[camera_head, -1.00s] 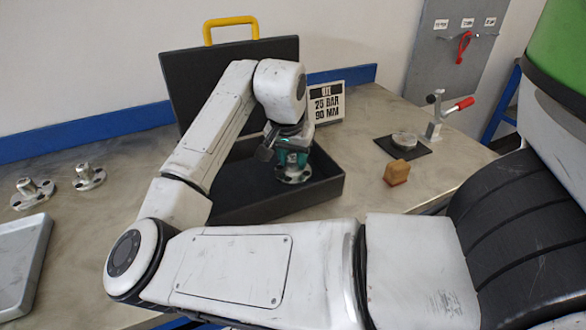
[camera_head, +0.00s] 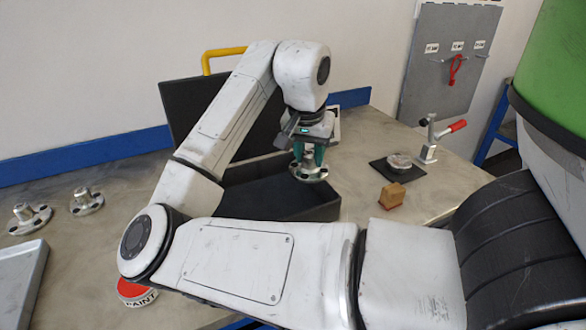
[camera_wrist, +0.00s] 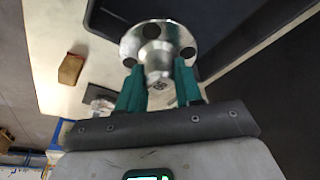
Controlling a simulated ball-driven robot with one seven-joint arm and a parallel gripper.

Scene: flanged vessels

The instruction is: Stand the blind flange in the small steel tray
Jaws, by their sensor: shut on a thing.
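My gripper (camera_head: 309,158) is shut on a metal flange (camera_head: 309,175), holding it by its central stub. The flange appears raised over the right end of the open black case. In the wrist view the round flange (camera_wrist: 172,38) has a ring of bolt holes, and its stub sits between the green fingers of my gripper (camera_wrist: 160,76). The small steel tray (camera_head: 22,278) lies on the bench at the left, cut off by the picture edge. It looks empty where visible. The tray is well away from my gripper.
The black case (camera_head: 265,192) stands open with its lid up. Two more flanges, a left one (camera_head: 30,218) and a right one (camera_head: 87,201), stand behind the tray. A red PAINT-labelled item (camera_head: 134,289) is by my elbow. A wooden block (camera_head: 391,196) and toggle clamp (camera_head: 430,140) are right.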

